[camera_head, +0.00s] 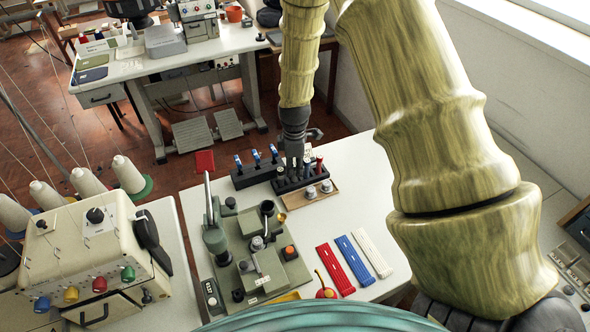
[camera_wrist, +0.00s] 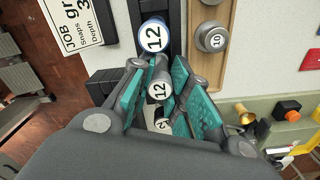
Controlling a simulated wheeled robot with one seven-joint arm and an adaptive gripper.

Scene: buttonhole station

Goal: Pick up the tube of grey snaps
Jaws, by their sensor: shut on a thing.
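My gripper (camera_head: 294,158) points down over the dark rack (camera_head: 288,187) on the white table. In the wrist view its teal-padded fingers (camera_wrist: 160,100) are closed on a tube with a pale grey end marked 12 (camera_wrist: 159,88), which I take as the tube of grey snaps. The fingers hide most of its body, and I cannot tell whether it is clear of the rack. A blue-rimmed tube end marked 12 (camera_wrist: 153,36) stands close beyond the fingers. A red-topped tube (camera_head: 319,164) is at the rack's right end.
A wooden tray (camera_head: 318,195) with silver cylinders is in front. A green press (camera_head: 258,258) stands at front left. Red, blue and white strips (camera_head: 352,260) lie right. A job card (camera_wrist: 75,22) is near the racks.

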